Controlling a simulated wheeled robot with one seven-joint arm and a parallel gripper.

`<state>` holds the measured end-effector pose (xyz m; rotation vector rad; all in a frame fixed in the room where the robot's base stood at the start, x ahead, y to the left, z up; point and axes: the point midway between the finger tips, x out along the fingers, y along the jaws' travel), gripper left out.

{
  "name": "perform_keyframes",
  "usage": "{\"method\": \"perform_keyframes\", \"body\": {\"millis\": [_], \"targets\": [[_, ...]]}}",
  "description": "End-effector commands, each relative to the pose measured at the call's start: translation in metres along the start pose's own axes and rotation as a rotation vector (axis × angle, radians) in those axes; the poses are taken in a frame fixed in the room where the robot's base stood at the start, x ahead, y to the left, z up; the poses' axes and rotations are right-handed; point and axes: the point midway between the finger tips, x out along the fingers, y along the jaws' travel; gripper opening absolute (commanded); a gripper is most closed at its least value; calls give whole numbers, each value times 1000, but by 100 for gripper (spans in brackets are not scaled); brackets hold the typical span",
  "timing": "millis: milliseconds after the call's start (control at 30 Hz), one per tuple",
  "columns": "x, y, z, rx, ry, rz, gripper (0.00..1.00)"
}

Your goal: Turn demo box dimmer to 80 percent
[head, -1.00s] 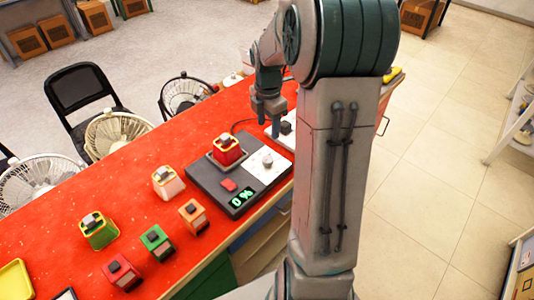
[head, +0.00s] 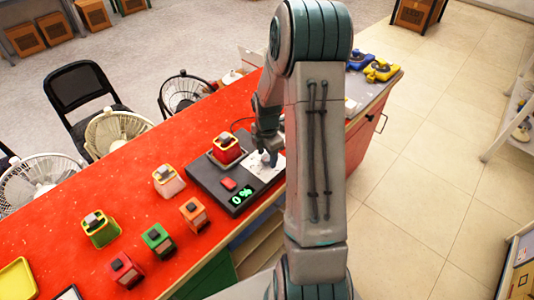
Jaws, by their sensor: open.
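The demo box (head: 212,178) is a dark grey box on the red counter, with a white panel (head: 266,171) on its right part. Its green display (head: 241,196) reads 0 %. My gripper (head: 268,157) points down at the white panel, where the grey dimmer knob is. It is open, with its fingers at the knob's place. The knob is mostly hidden by the fingers, and I cannot tell whether they touch it.
Several coloured blocks, including a white-orange one (head: 168,180) and a green one (head: 157,239), stand left of the box on the red counter (head: 100,190). Fans (head: 118,132) and a black chair (head: 80,88) stand behind it. Blue and yellow items (head: 382,70) lie at the far right end.

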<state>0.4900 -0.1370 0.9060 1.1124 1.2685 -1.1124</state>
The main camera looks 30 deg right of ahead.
Motion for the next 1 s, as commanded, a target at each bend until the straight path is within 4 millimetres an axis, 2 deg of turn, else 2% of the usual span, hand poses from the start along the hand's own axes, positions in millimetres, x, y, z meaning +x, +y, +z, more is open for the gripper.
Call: {"method": "perform_keyframes", "body": {"millis": [167, 300, 333, 667, 1000], "targets": [[0, 0, 0, 0, 0, 0, 54], [0, 0, 0, 0, 0, 0, 15], [0, 0, 0, 0, 0, 0, 9], [0, 0, 0, 29, -1, 1, 9], [2, 0, 1, 235, -2, 1, 9]]}}
